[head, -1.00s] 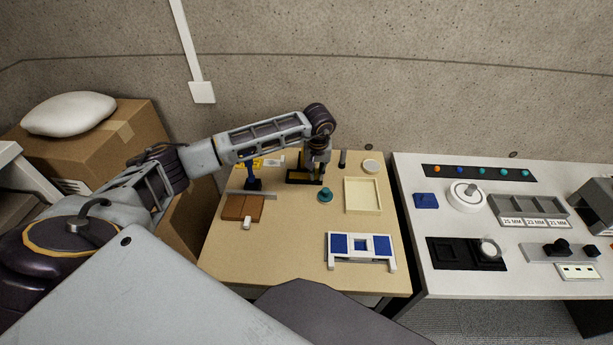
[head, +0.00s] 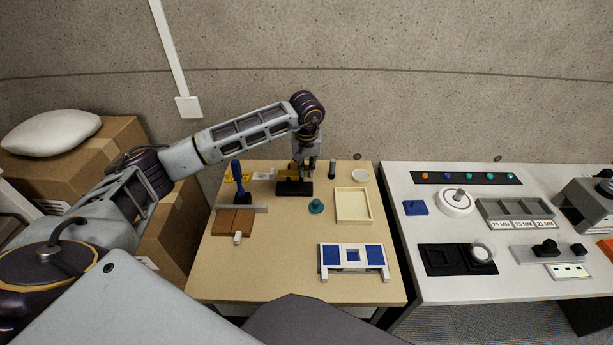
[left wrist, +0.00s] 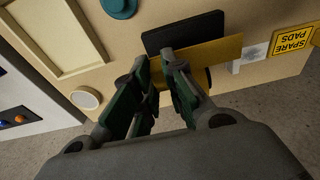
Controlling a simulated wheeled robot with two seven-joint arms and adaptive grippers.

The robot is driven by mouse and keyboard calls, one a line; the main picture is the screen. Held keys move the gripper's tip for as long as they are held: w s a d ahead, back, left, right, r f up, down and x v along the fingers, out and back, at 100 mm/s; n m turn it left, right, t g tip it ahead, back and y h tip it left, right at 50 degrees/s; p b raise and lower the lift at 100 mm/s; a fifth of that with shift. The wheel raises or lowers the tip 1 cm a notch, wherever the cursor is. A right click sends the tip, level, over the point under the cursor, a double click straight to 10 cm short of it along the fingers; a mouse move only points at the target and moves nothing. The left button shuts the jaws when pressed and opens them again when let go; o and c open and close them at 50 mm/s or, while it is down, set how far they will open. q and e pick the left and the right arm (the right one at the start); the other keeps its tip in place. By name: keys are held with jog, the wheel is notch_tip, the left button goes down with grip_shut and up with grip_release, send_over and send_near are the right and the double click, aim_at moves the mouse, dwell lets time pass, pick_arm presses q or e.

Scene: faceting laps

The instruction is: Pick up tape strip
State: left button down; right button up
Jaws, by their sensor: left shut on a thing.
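The tape strip (left wrist: 215,53) is a flat gold-yellow band in the left wrist view. My left gripper (left wrist: 158,68) is shut on it, with the dark green finger pads at one part of its length. In the head view my left gripper (head: 304,168) points down at the back of the wooden table, and the yellow strip (head: 286,173) shows beside its fingers. A black block (head: 294,189) stands just below; it also shows behind the strip in the left wrist view (left wrist: 180,33). The fingers hide part of the strip. My right gripper is not in view.
Near the gripper are a blue upright stand (head: 237,180), a teal knob (head: 316,207), a dark cylinder (head: 332,169) and a cream tray (head: 369,207). A blue-and-white fixture (head: 352,257) sits at the front. The front left of the tabletop (head: 255,275) is clear.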

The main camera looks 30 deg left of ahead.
pick_arm(q)
jog(key=shift+r, duration=1.5)
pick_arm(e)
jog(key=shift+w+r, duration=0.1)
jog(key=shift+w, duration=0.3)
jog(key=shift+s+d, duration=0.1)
pick_arm(q)
jog(key=shift+s+f, duration=0.1)
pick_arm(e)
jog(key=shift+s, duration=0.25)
